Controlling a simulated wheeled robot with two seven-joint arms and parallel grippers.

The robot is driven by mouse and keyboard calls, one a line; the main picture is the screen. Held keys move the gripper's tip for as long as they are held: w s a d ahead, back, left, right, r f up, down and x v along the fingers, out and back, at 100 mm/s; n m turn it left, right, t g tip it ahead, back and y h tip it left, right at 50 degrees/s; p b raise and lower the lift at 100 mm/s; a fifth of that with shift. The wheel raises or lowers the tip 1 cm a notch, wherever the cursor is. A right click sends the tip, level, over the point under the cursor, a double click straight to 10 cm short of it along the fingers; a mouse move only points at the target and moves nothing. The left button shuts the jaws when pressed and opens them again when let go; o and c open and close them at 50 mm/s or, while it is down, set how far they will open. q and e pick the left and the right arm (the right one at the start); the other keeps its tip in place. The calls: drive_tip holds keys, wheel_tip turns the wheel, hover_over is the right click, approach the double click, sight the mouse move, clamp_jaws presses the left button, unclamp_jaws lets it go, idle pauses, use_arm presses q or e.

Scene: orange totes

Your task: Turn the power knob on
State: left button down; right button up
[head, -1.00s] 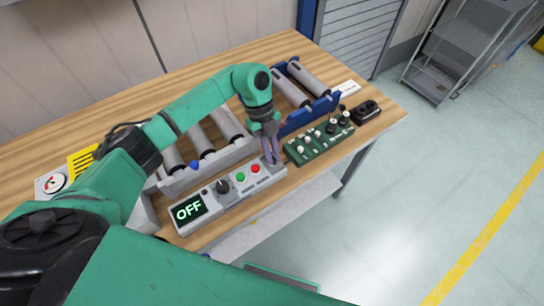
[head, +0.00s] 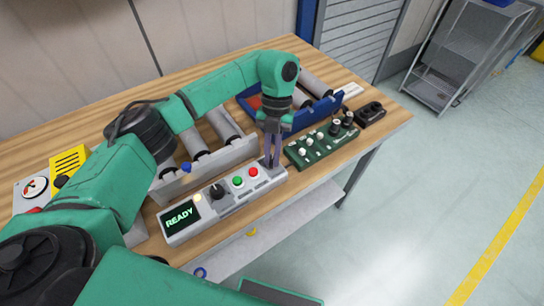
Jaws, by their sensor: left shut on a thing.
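The grey control panel (head: 182,237) lies along the front edge of the table. Its display (head: 183,216) reads READY, and a small lamp (head: 198,198) beside it glows yellow. A black knob (head: 217,191), a green button (head: 238,181) and a red button (head: 253,172) sit along its top. My left gripper (head: 271,164) points down at the panel's right end, right of the red button. It is shut on a small control there, which the fingers hide, so I cannot tell its shape or angle. My right gripper is out of view.
A green board (head: 319,157) with several knobs lies just right of the panel. A black two-button box (head: 370,114) is beyond it. A grey roller frame (head: 205,167) stands behind the panel, and a blue bin (head: 310,117) behind the board. A yellow box (head: 68,164) is at left.

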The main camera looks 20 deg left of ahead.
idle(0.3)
use_arm(q)
drive_tip(key=c, duration=0.9)
unclamp_jaws()
drive_tip(key=shift+w+r+b, duration=0.25)
drive_tip(key=shift+r+b, duration=0.05)
drive_tip(key=shift+r, duration=0.2)
drive_tip(key=p+v, duration=0.2)
drive_tip(key=v, duration=1.1)
drive_tip(key=shift+r+p, duration=0.25)
drive_tip(key=shift+p, duration=0.1)
